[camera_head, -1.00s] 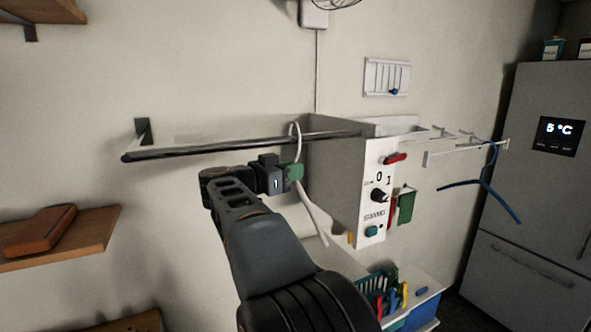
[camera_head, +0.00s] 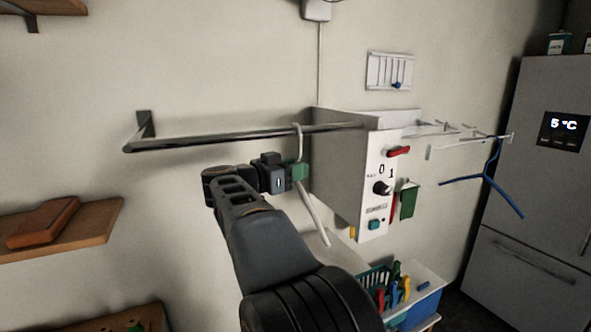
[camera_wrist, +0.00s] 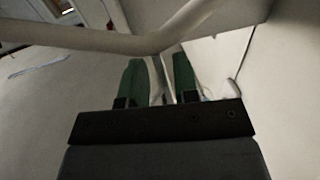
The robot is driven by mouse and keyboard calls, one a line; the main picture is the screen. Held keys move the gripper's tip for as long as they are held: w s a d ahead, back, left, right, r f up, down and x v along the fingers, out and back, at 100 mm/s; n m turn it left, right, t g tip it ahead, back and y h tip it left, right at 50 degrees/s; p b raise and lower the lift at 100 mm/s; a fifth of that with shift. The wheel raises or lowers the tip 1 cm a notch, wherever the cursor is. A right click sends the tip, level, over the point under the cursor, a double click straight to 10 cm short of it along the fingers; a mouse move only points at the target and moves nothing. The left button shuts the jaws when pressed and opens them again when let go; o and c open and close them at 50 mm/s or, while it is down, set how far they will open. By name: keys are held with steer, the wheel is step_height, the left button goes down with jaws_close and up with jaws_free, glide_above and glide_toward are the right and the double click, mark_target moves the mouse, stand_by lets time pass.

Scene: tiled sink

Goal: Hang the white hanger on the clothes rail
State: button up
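The white hanger (camera_head: 313,212) is held in my gripper (camera_head: 298,172) by its neck, with its hook up and one arm sloping down to the right. In the wrist view its white arms (camera_wrist: 85,35) spread across the top, and its neck lies between the green fingertips of my gripper (camera_wrist: 160,82). The dark clothes rail (camera_head: 215,140) runs from a wall bracket to the grey box. The hook's top shows slightly above the rail line, and the hook appears to pass over it. I cannot tell whether hook and rail touch. My gripper is just below the rail.
The grey box with a switch panel (camera_head: 378,190) stands close right of the hanger. A blue hanger (camera_head: 489,177) hangs on a white rack (camera_head: 450,143) farther right. A wooden shelf (camera_head: 85,232) is at left, and a basket of pegs (camera_head: 385,285) is low right.

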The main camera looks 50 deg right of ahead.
steer(key=shift+o, duration=0.8)
steer(key=b+v, duration=0.2)
steer(key=v, duration=1.1)
steer(key=shift+a, duration=0.4)
